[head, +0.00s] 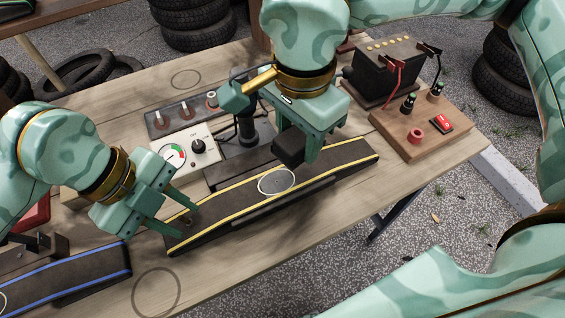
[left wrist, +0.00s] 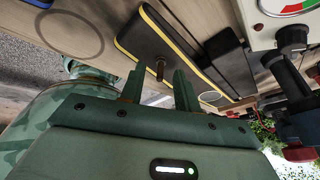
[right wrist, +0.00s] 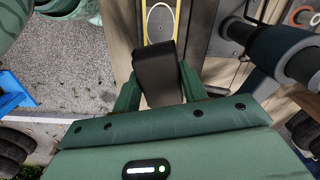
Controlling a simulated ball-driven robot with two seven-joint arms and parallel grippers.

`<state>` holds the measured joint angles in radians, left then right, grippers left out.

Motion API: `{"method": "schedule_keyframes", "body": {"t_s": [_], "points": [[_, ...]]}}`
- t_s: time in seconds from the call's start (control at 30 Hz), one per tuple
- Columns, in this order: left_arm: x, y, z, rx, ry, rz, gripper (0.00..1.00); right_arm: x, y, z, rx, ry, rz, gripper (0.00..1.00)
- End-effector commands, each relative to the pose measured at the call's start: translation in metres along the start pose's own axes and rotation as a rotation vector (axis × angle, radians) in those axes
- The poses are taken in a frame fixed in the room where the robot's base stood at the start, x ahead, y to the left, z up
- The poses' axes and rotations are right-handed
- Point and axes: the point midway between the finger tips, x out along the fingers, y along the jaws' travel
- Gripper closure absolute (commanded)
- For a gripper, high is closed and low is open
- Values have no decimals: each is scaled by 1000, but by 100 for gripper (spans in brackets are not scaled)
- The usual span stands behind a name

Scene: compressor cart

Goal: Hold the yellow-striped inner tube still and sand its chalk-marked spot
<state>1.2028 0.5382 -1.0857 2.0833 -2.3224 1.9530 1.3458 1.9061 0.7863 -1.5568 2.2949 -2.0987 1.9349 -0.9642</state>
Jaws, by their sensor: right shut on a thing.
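The yellow-striped inner tube (head: 235,205) lies as a dark band with yellow edges across the middle of the table in the head view. A white chalk oval (head: 277,181) marks its top; it also shows in the right wrist view (right wrist: 160,22). A short valve stem (left wrist: 160,68) stands near the tube's left end. My left gripper (head: 182,213) is open at that end, with the stem in line between its fingertips. My right gripper (head: 292,140) is shut on a black sanding block (right wrist: 157,72), held above the tube near the oval, apparently apart from it.
A blue-striped tube (head: 75,279) lies at the front left. Behind the yellow-striped tube are a gauge box (head: 187,151), a switch strip (head: 185,114) and a dark pump (head: 247,135). A black battery (head: 384,72) and a wooden switch board (head: 425,129) stand at the right.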

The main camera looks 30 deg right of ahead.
Motion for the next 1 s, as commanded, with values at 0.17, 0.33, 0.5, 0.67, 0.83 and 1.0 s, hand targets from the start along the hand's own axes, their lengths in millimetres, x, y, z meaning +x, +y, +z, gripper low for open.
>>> {"method": "schedule_keyframes", "body": {"t_s": [0.17,0.33,0.5,0.67,0.83,1.0], "points": [[0,0,0,0,0,0,68,0,0,0,0,0,0,76],[-6,0,0,0,-1,0,68,0,0,0,0,0,0,76],[-36,-1,1,-1,-5,-3,68,0,0,0,0,0,0,76],[-75,-1,1,-1,-4,-3,68,0,0,0,0,0,0,76],[-106,-1,1,0,-3,-1,68,0,0,0,0,0,0,76],[-119,0,1,-1,0,0,68,0,0,0,0,0,0,76]]}}
